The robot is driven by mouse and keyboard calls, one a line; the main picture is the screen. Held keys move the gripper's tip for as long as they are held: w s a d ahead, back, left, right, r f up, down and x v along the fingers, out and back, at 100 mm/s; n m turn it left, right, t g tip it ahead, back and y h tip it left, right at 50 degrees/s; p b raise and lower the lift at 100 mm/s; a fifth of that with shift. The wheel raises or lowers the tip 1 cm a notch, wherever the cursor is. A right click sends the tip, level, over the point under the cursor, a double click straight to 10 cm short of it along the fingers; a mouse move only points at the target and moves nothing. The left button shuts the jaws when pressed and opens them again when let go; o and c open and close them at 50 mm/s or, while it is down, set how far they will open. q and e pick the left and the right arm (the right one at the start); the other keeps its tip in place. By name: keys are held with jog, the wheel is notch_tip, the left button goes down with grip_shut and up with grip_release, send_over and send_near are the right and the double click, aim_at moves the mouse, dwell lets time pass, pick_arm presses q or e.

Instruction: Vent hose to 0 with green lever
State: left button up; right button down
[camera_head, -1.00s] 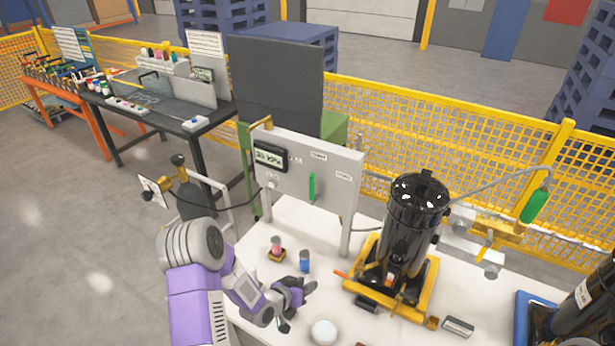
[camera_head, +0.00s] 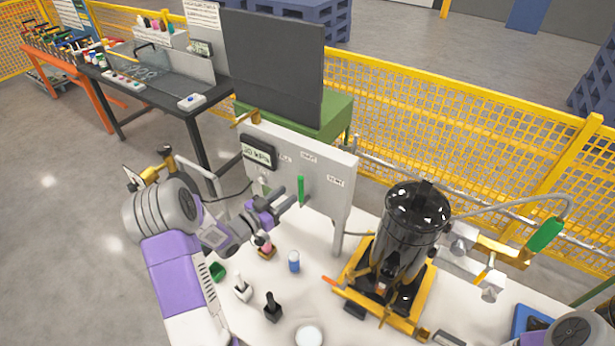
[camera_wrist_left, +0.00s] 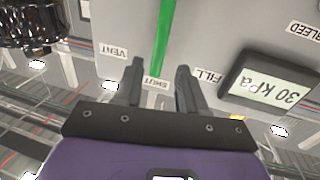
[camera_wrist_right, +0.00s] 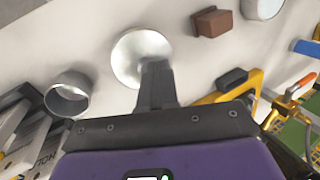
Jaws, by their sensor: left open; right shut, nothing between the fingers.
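The green lever (camera_head: 301,190) stands upright on the grey panel (camera_head: 326,205), its tip toward the SHUT label between FILL and VENT. In the left wrist view, the lever (camera_wrist_left: 166,35) comes down between my finger lines and ends at the SHUT label (camera_wrist_left: 155,83). The display (camera_head: 258,152) reads 30 kPa in the left wrist view (camera_wrist_left: 272,84). My left gripper (camera_head: 290,197) is open just in front of the lever; I cannot tell whether the fingers reach around it. My right gripper (camera_wrist_right: 157,68) is shut and empty, seen only in its wrist view.
A black cylinder (camera_head: 412,235) stands in a yellow frame (camera_head: 425,300) right of the panel. A hose with a green grip (camera_head: 545,233) arches right. A blue-capped bottle (camera_head: 294,262) and small items stand on the white table (camera_head: 325,270). A silver disc (camera_wrist_right: 140,58) lies beneath my right gripper.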

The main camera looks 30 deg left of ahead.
aim_at(299, 187)
pick_arm(q)
jog(key=p+x, duration=0.1)
jog(key=x, duration=0.5)
jog(key=shift+w+d, duration=0.2)
jog(key=shift+w, duration=0.15)
grip_shut()
